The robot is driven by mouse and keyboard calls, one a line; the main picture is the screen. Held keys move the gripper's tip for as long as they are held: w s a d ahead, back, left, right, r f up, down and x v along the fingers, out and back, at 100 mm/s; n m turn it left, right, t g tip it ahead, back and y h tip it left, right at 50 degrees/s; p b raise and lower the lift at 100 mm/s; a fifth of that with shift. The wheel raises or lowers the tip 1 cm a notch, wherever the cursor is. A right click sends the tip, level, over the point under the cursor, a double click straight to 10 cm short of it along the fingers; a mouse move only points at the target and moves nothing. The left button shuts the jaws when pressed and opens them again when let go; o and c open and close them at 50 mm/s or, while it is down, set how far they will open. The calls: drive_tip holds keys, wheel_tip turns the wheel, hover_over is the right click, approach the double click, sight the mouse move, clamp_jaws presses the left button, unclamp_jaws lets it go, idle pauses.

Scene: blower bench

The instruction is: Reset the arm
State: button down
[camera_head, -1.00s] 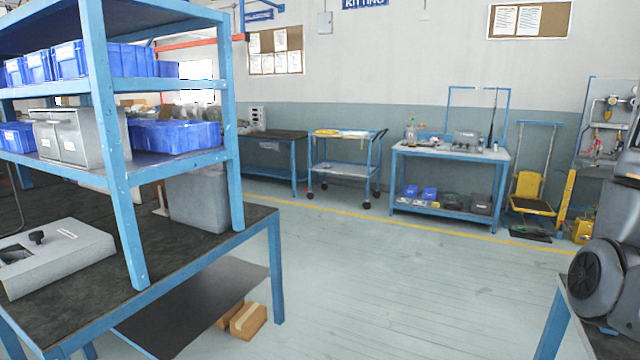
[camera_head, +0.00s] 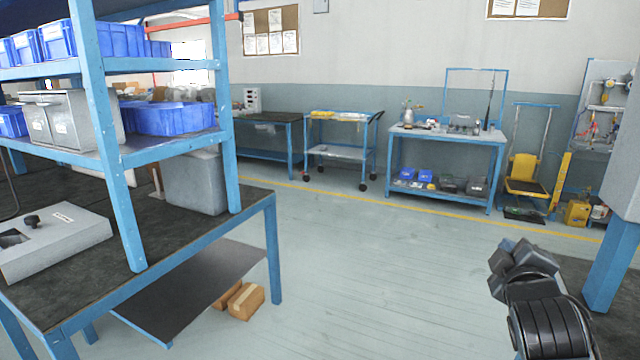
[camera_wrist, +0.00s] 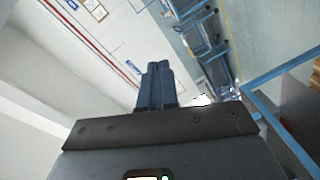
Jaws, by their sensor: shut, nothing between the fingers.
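My gripper (camera_wrist: 157,68) shows in the wrist view with its two dark fingers side by side and touching. Nothing is between them, and the fingertips are in free air. In the head view, dark links of my arm show at the lower right, above the floor; I cannot make out the fingers there. The wrist view is tilted, with the wall and ceiling at left and blue-framed furniture at right.
A blue-framed bench (camera_head: 274,262) with shelves of blue bins (camera_head: 172,117) stands at left. A blue post (camera_head: 611,265) stands at right near my arm. A trolley (camera_head: 368,150) and a table (camera_head: 446,137) are along the far wall. The middle floor is clear.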

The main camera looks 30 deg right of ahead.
drive_tip(key=s+a+f+t+y, duration=0.1)
drive_tip(key=s+a+f+y, duration=0.25)
drive_tip(key=a, duration=0.35)
drive_tip(key=s+a+f+t+y, duration=0.1)
drive_tip(key=s+a+f+y, duration=0.1)
drive_tip(key=s+a+f, duration=0.4)
drive_tip(key=s+a+f+t+y, duration=0.1)
drive_tip(key=s+a+f+y, duration=0.15)
drive_tip(key=a, duration=0.55)
drive_tip(key=s+a+r+m+y, duration=0.1)
drive_tip(key=s+a, duration=0.4)
drive_tip(key=s, duration=0.5)
drive_tip(key=s+a+r+m+y, duration=0.1)
drive_tip(key=s+a+m+y, duration=0.2)
drive_tip(key=s, duration=0.6)
drive_tip(key=shift+s+a, duration=0.4)
drive_tip(key=shift+a, duration=0.7)
drive_tip(key=shift+d+r, duration=0.1)
